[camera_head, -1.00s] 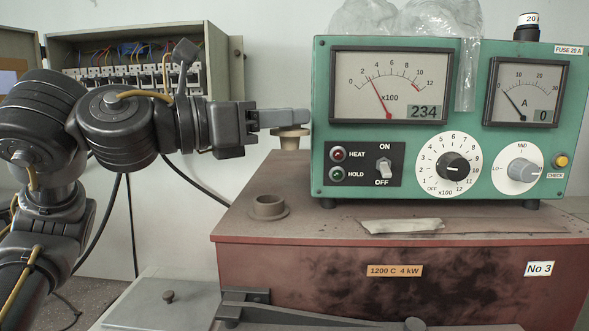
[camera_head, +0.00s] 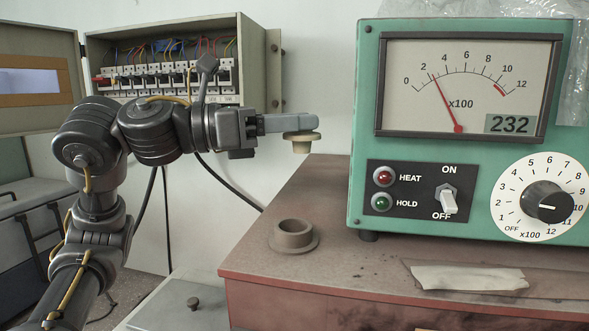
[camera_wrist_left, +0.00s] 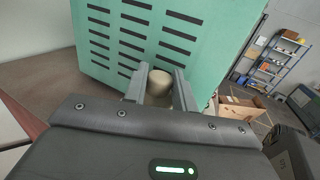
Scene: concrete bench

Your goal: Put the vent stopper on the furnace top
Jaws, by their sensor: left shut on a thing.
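The vent collar (camera_head: 292,238) is a brown flanged ring, empty, on the furnace top (camera_head: 325,195). In the left wrist view the stopper's round knob (camera_wrist_left: 159,84) sits between the two fingers (camera_wrist_left: 159,90). My right gripper is not in view.
The green control box (camera_head: 362,150) stands on the furnace to the right of the collar. A pale strip (camera_head: 468,278) lies in front of it. An open fuse cabinet (camera_head: 255,70) hangs on the wall behind my left arm. The furnace top around the collar is clear.

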